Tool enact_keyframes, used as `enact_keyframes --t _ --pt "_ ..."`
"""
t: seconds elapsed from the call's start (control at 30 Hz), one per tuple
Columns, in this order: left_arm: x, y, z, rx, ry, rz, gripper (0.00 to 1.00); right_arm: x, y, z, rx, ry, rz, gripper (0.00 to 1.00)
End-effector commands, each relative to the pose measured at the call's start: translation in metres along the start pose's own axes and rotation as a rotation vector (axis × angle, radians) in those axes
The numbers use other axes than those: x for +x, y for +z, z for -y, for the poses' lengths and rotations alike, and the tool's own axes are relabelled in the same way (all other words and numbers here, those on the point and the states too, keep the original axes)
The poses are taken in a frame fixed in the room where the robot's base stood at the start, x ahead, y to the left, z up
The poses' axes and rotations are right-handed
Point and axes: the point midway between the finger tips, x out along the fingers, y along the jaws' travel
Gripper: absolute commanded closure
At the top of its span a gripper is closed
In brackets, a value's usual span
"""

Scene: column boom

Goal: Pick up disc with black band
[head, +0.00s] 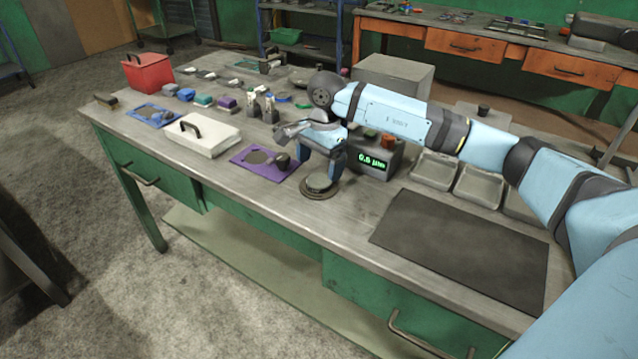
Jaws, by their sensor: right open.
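My right gripper (320,171) is open and points down, its two fingers apart above a round grey disc (319,183). The disc lies on a wider dark round base (305,194) on the workbench, near its front edge. The fingers partly cover the view of the disc, and I cannot tell whether they touch it. A black band on it is too small to make out. My left gripper is not in view.
A grey box with a green display (371,162) stands right behind the gripper. A dark mat (460,246) and shallow trays (435,168) lie to the right. A white lidded case (205,137), a blue mat (153,116) and a red bin (148,73) are at left.

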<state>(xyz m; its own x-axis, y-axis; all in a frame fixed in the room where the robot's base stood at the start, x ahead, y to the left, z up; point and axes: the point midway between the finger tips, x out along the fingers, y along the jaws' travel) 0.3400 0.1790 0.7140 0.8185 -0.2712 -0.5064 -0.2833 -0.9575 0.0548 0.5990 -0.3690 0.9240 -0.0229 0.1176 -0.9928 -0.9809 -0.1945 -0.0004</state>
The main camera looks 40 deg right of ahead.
Motion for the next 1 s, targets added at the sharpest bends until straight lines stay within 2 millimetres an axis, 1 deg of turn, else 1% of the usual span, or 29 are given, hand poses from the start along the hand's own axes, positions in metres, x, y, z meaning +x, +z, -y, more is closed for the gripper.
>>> enact_keyframes --t 0.03,0.1,0.23,0.3,0.47,0.5,0.57,0.6,0.67,0.7,0.77,0.8,1.0 --pt "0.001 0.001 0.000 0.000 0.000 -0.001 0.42 0.009 -0.002 -0.001 0.001 0.003 0.001 0.08" --pt "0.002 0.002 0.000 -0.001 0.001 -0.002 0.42 0.021 -0.005 -0.001 0.000 0.003 0.000 0.08" --pt "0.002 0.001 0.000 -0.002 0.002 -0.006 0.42 0.038 -0.004 -0.001 -0.001 0.001 0.001 0.08" --pt "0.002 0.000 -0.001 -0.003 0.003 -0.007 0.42 0.042 -0.005 -0.001 -0.001 0.001 0.000 0.08" --pt "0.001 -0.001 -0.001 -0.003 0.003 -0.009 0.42 0.042 -0.005 -0.001 -0.001 0.000 0.000 0.08" --pt "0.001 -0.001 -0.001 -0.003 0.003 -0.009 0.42 0.042 -0.005 -0.001 -0.001 0.000 0.000 0.10" --pt "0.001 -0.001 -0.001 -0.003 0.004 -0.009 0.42 0.041 -0.005 -0.001 -0.001 0.000 0.000 0.24" --pt "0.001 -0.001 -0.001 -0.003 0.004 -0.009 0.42 0.041 -0.005 -0.001 -0.001 0.000 0.000 0.33" --pt "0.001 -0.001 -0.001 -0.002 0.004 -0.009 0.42 0.041 -0.005 -0.001 0.000 0.000 0.000 0.47" --pt "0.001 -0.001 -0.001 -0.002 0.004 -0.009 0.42 0.041 -0.005 -0.001 -0.001 0.000 0.000 0.56" --pt "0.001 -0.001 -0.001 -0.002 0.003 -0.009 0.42 0.041 -0.005 -0.001 -0.001 0.000 0.000 0.70" --pt "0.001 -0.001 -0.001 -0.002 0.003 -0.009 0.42 0.041 -0.005 -0.001 -0.001 -0.001 0.000 0.78" --pt "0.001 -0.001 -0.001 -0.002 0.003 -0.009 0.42 0.040 -0.005 -0.001 -0.001 -0.001 0.000 0.78"
